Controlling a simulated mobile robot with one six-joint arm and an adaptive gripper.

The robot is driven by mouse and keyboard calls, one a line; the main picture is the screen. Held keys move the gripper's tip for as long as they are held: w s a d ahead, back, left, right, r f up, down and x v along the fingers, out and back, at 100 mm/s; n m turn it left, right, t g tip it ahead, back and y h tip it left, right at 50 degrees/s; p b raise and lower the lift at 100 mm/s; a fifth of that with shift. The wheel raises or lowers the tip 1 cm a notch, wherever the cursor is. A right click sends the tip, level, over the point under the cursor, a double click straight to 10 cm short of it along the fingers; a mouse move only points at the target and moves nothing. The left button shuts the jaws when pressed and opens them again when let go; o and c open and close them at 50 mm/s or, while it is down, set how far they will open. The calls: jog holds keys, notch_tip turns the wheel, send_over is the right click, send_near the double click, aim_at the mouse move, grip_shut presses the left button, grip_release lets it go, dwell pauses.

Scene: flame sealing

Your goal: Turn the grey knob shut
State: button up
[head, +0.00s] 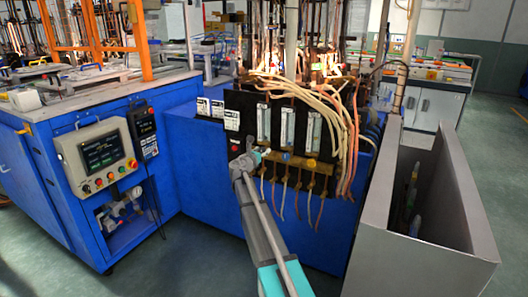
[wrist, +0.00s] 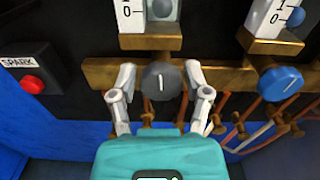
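The grey knob (wrist: 165,81) sits on a brass bar (wrist: 110,72) in the wrist view, with its white mark close to upright. My gripper (wrist: 160,74) has one finger on each side of the knob. A gap shows at the left finger; the right finger is very close to the knob, and I cannot tell if it touches. The fingers look open around it. In the head view my gripper (head: 243,163) is at the left end of the panel's knob row, and the grey knob is not clearly seen there.
A blue knob (wrist: 280,83) is to the right on the same bar. A red button (wrist: 32,85) marked SPARK is at the left. Flow meters (head: 263,122) stand above the knobs, and brass fittings and hoses hang below. A grey open bin (head: 420,262) stands at the right.

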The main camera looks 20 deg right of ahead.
jog(key=c, duration=0.6)
jog(key=shift+c, duration=0.2)
jog(key=shift+m, duration=0.5)
jog(key=o, duration=1.2)
jog(key=shift+c, duration=0.2)
jog(key=shift+s+a, duration=0.1)
jog(key=shift+a, duration=0.05)
jog(key=v, duration=1.1)
jog(key=shift+s+a, duration=0.25)
